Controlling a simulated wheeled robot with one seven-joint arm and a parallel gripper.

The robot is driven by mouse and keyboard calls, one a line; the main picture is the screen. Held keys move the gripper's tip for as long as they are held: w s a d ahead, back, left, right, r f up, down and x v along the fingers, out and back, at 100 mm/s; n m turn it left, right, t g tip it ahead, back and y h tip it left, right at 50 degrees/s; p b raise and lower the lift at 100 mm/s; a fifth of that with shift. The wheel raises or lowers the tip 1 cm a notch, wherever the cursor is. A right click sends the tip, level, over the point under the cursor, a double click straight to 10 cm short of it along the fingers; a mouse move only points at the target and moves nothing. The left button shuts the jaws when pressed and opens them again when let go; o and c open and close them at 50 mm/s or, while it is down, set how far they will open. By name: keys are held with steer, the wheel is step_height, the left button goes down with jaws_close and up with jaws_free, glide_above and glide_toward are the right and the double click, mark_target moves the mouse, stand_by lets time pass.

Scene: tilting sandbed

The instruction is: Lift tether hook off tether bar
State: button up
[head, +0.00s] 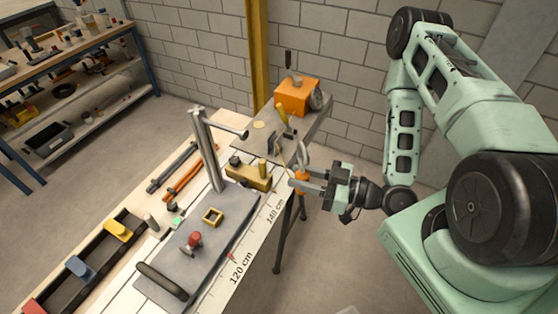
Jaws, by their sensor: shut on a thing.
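My gripper (297,181) reaches in from the right and is shut on the orange part of what looks like the tether hook (301,174). A grey curved loop (301,154) stands up above the fingers. A thin yellowish line shows just left of the hook. I cannot tell whether this is the tether bar, or whether the hook touches any bar; the contact is too small to see.
A yellow-brown block (248,175) sits close left of my fingers. An orange box (297,97) stands behind. Floor right of the bench is clear.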

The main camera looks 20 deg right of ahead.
steer(key=shift+s+d, duration=0.45)
steer(key=shift+d, duration=0.1)
steer(key=shift+s+r+p, duration=0.1)
steer(key=shift+r+p, duration=0.05)
steer(key=shift+p, duration=0.2)
steer(key=shift+r+p, duration=1.65)
steer(key=shift+d, duration=0.1)
steer(key=w+d, duration=0.4)
steer(key=d, duration=0.1)
steer(key=shift+w+d, duration=0.15)
steer(key=shift+d, duration=0.1)
